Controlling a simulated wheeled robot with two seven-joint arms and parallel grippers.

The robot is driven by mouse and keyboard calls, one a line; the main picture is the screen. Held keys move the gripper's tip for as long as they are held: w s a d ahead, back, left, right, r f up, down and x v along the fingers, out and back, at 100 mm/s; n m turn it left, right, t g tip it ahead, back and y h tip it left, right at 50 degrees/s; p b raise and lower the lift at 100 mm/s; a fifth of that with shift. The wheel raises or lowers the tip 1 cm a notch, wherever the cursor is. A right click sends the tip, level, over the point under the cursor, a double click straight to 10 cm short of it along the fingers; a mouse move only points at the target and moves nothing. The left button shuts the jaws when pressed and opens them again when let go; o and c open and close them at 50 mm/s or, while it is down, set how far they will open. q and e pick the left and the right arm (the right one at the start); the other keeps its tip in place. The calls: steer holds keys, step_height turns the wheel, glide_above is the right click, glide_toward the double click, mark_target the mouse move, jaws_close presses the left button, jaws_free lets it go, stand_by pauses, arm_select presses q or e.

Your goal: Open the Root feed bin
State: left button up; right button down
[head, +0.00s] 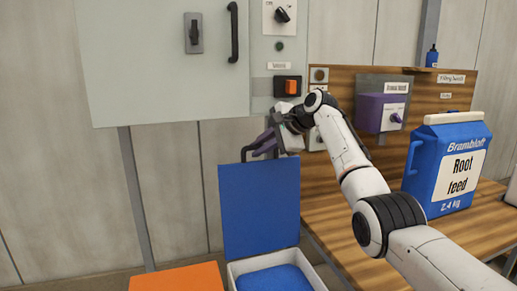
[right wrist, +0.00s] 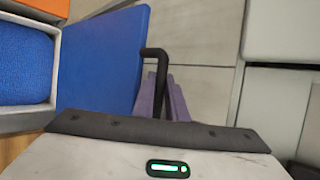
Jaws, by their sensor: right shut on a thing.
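The bin (head: 238,279) stands low at the bottom of the head view, a white box with blue contents (head: 275,280). Its blue lid (head: 258,208) stands upright, open at the back. The lid's black handle (head: 245,153) is at the lid's top edge. My right gripper (head: 262,145) is shut on this handle, with its purple fingers at the bar. In the right wrist view the handle (right wrist: 153,52) reaches from the lid (right wrist: 103,55) to the fingers (right wrist: 170,100); the contact is partly hidden. No label shows on the bin. My left gripper is not in view.
An orange lid (head: 178,277) lies to the left of the bin. A grey cabinet (head: 160,60) hangs above. On the right, a wooden bench (head: 340,215) holds a blue Root feed container (head: 455,165); a purple box (head: 375,112) is mounted on the board behind.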

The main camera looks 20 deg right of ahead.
steer(key=shift+f, duration=0.1)
steer(key=c, duration=1.8)
jaws_free()
steer(key=shift+o, duration=0.2)
steer(key=shift+s, duration=0.1)
steer(key=shift+s+d+r, duration=0.25)
steer(key=shift+s+r, duration=0.05)
steer(key=shift+s, duration=0.05)
steer(key=b+v, duration=0.2)
steer(key=v, duration=0.7)
steer(key=shift+r, duration=0.25)
steer(key=shift+s+f, duration=0.1)
steer(key=shift+s, duration=0.05)
